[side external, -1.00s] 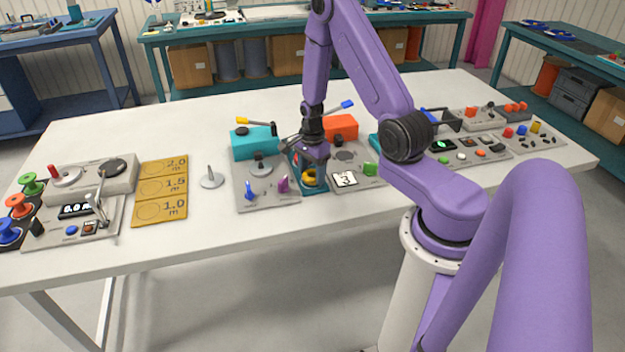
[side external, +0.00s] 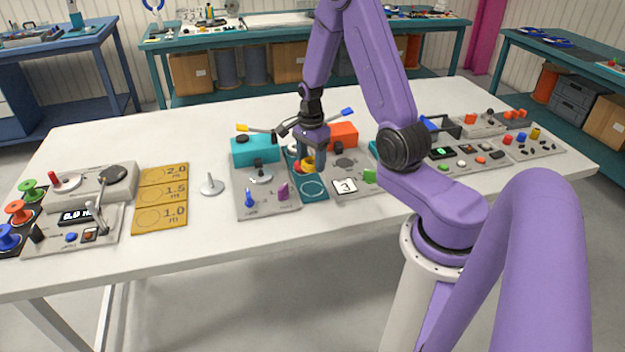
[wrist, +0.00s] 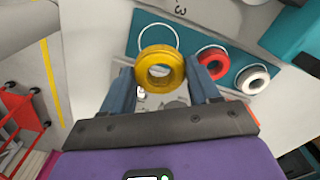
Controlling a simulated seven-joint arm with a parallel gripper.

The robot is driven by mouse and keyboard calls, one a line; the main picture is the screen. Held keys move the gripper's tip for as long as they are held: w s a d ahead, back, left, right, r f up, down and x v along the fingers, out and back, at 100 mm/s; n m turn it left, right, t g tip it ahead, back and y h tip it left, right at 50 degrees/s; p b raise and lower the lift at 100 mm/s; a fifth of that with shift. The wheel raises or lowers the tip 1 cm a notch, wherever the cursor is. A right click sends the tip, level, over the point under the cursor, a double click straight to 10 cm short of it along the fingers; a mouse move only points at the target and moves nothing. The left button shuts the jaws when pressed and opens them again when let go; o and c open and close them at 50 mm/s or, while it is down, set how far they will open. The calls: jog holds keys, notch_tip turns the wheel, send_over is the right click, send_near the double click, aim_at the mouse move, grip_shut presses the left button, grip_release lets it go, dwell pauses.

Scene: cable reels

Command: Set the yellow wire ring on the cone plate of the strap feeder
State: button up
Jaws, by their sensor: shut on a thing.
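The yellow wire ring (side external: 308,165) is held between the fingers of my gripper (side external: 311,160), lifted above the teal tray (side external: 314,196). In the wrist view the yellow ring (wrist: 147,69) sits between both fingertips of my gripper (wrist: 162,76), its round hole showing. An empty circle outline shows on the tray (wrist: 222,63). To the left stands a grey panel with a teal box (side external: 256,148) and a round plate with a small peg (side external: 261,179). To the right is another panel with an orange box (side external: 343,133). I cannot tell which one is the strap feeder.
A red ring (wrist: 213,62) and a white ring (wrist: 252,79) lie on the tray. A loose grey disc with an upright peg (side external: 211,186) stands on the table, beside a yellow length board (side external: 160,198). The front table strip is clear.

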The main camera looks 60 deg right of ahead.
jog(key=w+a, duration=0.1)
jog(key=w, duration=0.4)
jog(key=w+a, duration=0.1)
jog(key=w, duration=0.4)
jog(key=w+a+r, duration=0.1)
jog(key=w, duration=0.4)
jog(key=shift+w+a+r, duration=0.1)
jog(key=shift+w, duration=0.15)
jog(key=shift+w+f, duration=0.1)
jog(key=shift+f, duration=2.15)
jog(key=shift+f, duration=0.1)
jog(key=shift+f, duration=1.2)
jog(key=o, duration=1.2)
jog(key=shift+c, duration=0.2)
jog(key=shift+w+r, duration=0.1)
jog(key=shift+r, duration=3.9)
